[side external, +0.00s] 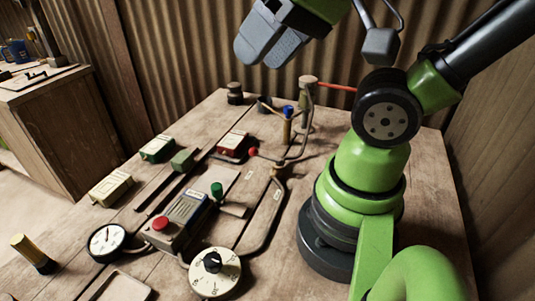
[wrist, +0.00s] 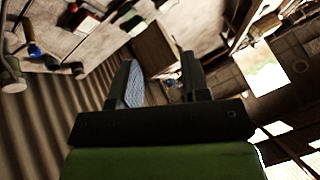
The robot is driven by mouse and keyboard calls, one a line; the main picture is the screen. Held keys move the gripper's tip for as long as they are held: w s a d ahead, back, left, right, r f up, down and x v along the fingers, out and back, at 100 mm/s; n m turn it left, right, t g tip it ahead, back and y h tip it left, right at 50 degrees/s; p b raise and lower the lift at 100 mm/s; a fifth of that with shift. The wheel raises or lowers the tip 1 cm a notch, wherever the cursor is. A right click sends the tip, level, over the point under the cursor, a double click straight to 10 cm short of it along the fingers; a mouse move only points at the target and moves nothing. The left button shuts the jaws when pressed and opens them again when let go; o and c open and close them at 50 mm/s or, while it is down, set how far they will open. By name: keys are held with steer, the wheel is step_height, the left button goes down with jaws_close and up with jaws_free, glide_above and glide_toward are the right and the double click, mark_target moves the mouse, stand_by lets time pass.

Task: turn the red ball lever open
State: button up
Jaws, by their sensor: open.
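A small red ball (side external: 252,152) sits at the end of a short lever beside the bent pipe (side external: 277,170), near the middle of the bench in the side view. A straight red handle (side external: 338,87) also sticks out to the right from a post farther back. I cannot tell for sure which one the task names. My gripper (side external: 268,42) is high above the back of the bench, well apart from both. In the wrist view its two fingers (wrist: 160,75) stand apart with nothing between them.
A blue-topped valve (side external: 287,112) stands close behind the red ball. A red box (side external: 233,145), a green knob (side external: 217,190), a red button (side external: 160,223) and a dial (side external: 215,272) crowd the bench (side external: 345,275). A corrugated wall (side external: 180,50) rises behind.

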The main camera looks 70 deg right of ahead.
steer(key=shift+o, duration=0.6)
steer(key=shift+w, duration=0.1)
